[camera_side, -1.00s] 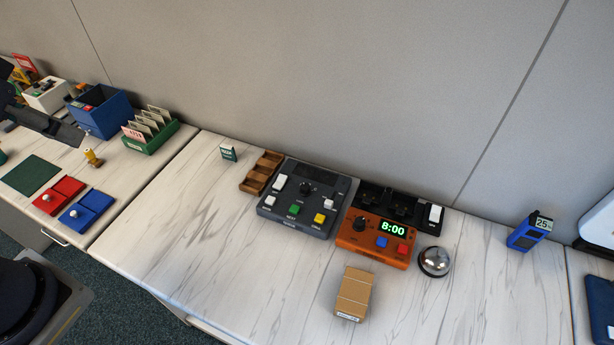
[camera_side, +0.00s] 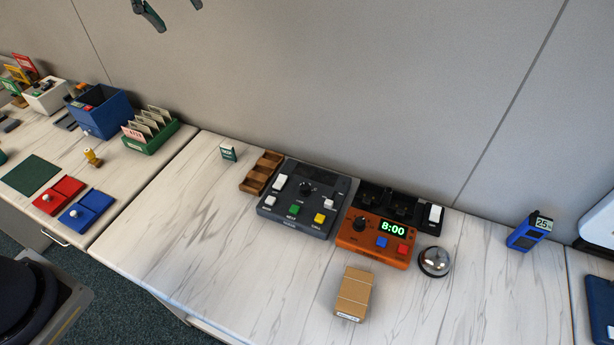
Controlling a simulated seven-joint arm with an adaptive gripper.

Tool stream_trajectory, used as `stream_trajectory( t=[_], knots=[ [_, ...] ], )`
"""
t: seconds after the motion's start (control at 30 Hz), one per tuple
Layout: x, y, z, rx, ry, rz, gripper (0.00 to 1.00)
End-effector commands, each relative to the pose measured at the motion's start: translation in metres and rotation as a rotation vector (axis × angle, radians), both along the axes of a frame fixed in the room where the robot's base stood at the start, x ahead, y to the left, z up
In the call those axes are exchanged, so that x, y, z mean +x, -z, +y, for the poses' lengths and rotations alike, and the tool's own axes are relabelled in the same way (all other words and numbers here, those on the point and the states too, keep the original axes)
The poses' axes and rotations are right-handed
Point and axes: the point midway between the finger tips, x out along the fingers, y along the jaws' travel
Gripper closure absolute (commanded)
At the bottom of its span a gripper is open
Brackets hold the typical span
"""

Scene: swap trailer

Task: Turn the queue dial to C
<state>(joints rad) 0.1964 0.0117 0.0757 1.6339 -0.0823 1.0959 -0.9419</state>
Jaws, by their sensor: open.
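A dark grey control box (camera_side: 268,207) stands on the marbled table. It has a black round dial (camera_side: 305,189) near its top middle, a green button, a yellow button and white switches. The dial's lettering is too small to read, and so is its setting. I cannot tell for sure which dial is the queue dial. An orange box (camera_side: 345,238) to its right has another black knob (camera_side: 360,223) and a display reading 8:00. My gripper (camera_side: 158,20) is at the top edge, its fingers apart and empty, high above and left of the grey box.
A wooden tray (camera_side: 261,172) is left of the grey box. A black rack (camera_side: 402,205), a bell (camera_side: 434,262), a cardboard box (camera_side: 353,294) and a blue handheld device (camera_side: 529,232) are to the right.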

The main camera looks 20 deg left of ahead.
Motion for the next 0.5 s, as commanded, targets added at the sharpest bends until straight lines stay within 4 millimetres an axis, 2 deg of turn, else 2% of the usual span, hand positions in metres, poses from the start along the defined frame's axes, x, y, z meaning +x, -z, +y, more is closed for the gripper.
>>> stream_trajectory(
  t=[0.03,0.1,0.17,0.23,0.37,0.4,0.5],
  knots=[
    [0.025,0.016,-0.017,-0.01,-0.018,0.044,0.46],
    [0.054,0.04,-0.041,-0.018,-0.046,0.094,0.46],
    [0.075,0.065,-0.063,-0.015,-0.059,0.137,0.46],
    [0.094,0.1,-0.088,-0.002,-0.062,0.186,0.46],
    [0.111,0.169,-0.13,0.046,-0.023,0.265,0.46],
    [0.112,0.189,-0.14,0.062,-0.006,0.286,0.46],
    [0.106,0.231,-0.157,0.101,0.026,0.337,0.46]
  ],
)
